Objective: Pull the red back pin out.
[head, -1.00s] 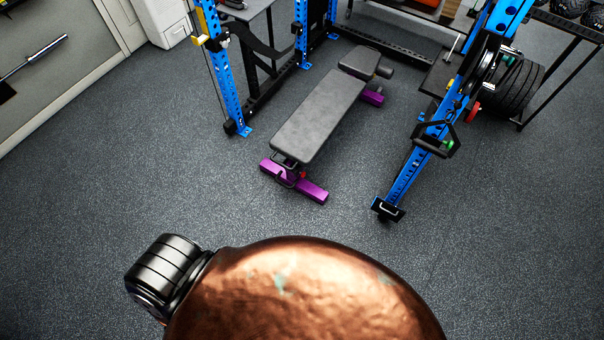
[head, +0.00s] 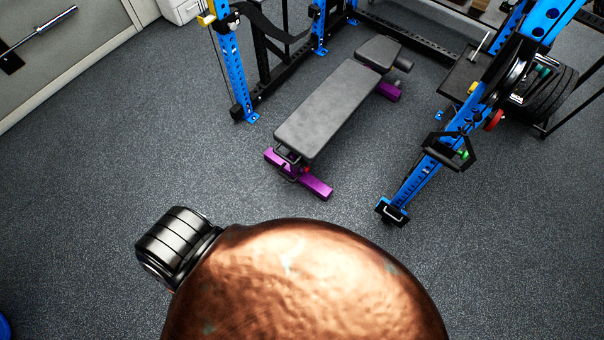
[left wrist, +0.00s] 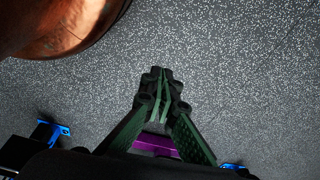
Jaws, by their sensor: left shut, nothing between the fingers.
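The weight bench (head: 328,108) has a grey pad and purple feet (head: 318,188). A small red part (head: 306,169) shows under the pad at its near end; it is too small to tell whether it is the red back pin. A red round piece (head: 494,120) also shows on the blue rack at right. My left gripper (left wrist: 161,78) shows only in the left wrist view, its dark green fingers shut and empty over bare floor. A purple bar (left wrist: 155,144), like a bench foot, shows partly behind the fingers. My right gripper is in neither view.
A blue upright (head: 228,65) stands left of the bench. Weight plates (head: 548,97) are farther right. The floor (head: 100,170) in front and to the left is clear.

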